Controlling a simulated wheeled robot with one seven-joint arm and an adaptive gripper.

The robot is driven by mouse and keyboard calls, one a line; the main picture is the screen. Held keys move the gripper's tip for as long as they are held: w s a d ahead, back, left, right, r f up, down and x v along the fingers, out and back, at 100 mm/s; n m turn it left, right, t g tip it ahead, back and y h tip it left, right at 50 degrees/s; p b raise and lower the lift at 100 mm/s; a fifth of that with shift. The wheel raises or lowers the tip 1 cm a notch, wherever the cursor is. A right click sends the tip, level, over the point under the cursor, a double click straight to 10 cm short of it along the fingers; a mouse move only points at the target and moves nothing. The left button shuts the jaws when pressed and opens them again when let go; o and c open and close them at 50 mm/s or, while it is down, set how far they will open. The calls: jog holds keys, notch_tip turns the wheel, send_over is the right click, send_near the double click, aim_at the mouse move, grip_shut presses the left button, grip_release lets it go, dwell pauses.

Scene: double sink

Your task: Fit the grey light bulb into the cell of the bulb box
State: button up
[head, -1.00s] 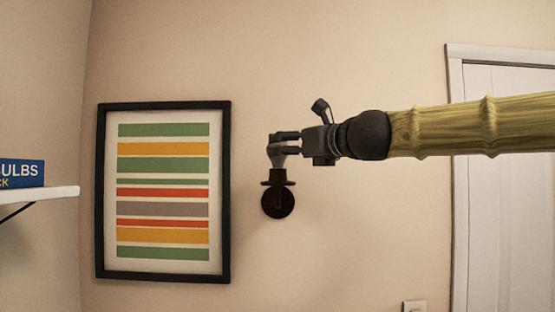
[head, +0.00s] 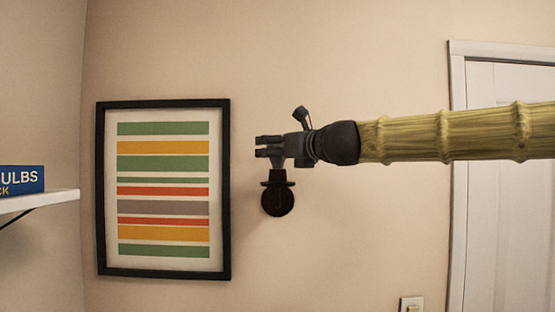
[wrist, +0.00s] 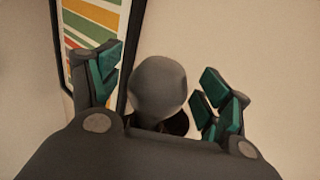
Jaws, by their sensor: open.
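The grey light bulb (wrist: 158,85) stands upright in a dark wall lamp holder (head: 278,198), its rounded top clear in the wrist view. My gripper (head: 262,146) is open and level with the bulb, with its fingers reaching past it on either side. In the wrist view the bulb is between the teal-padded fingers of my gripper (wrist: 160,68), with a gap on each side. In the head view the gripper hides most of the bulb. The blue bulb box (head: 22,179) sits on the shelf at the left edge, partly cut off; its cell is not visible.
A white shelf (head: 40,201) on a dark bracket juts in from the left. A framed striped picture (head: 163,190) hangs on the wall left of the lamp holder. A white door (head: 510,190) and a switch plate (head: 411,304) are at the right.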

jog(key=shift+c, duration=0.2)
jog(key=c, duration=0.9)
jog(key=shift+r, duration=0.1)
